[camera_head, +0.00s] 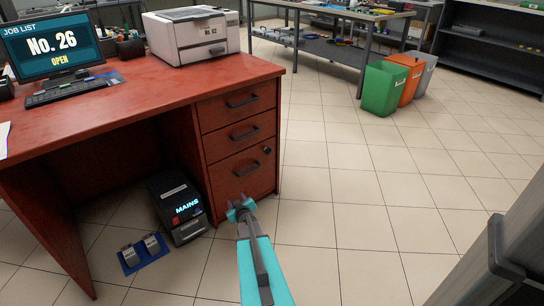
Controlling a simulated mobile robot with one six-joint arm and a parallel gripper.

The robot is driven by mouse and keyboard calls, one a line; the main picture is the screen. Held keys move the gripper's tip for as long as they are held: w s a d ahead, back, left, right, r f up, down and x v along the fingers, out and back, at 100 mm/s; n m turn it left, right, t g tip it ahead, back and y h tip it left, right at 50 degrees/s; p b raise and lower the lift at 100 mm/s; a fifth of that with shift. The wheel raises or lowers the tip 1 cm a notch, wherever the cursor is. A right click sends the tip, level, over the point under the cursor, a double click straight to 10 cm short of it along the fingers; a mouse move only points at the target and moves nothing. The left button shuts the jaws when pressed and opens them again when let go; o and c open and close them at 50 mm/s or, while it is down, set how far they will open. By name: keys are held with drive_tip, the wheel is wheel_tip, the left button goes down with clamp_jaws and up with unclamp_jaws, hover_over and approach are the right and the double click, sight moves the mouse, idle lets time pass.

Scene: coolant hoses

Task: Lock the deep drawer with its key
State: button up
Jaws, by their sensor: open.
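The deep drawer (231,182) is the lowest and tallest of three in the red desk's right pedestal, and its front looks flush and closed.
The red desk (140,105) carries a monitor (52,48), a keyboard and a printer (192,35). A black "MAINS" box (177,208) and a blue pedal mat (145,253) are on the floor left of my gripper. Bins (383,88) stand farther back.

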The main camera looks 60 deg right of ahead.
drive_tip(key=s+d+r+n+t, duration=0.1)
drive_tip(key=s+d+r+t, duration=0.1)
drive_tip(key=s+d+r, duration=0.3)
drive_tip(key=d+r+n+t, duration=0.1)
drive_tip(key=d+r+t, duration=0.15)
drive_tip(key=d, duration=0.55)
drive_tip(key=n+t+y+b, duration=0.2)
drive_tip(key=n+t+y, duration=0.1)
approach(270, 153)
drive_tip(key=v, duration=0.5)
drive_tip(key=shift+s+a+r+g, duration=0.1)
drive_tip(key=shift+a+r+g, duration=0.15)
drive_tip(key=shift+r, duration=0.1)
drive_tip(key=b+x, duration=0.2)
drive_tip(key=x, duration=0.4)
drive_tip(key=b+x, duration=0.1)
drive_tip(key=x, duration=0.5)
drive_tip(key=shift+d+f+b, duration=0.1)
drive_tip(key=shift+d+b, duration=0.15)
drive_tip(key=shift+b, duration=0.1)
drive_tip(key=shift+w+d+h, duration=0.25)
drive_tip(key=shift+w+h, duration=0.05)
drive_tip(key=shift+w, duration=0.55)
drive_tip(key=c, duration=1.1)
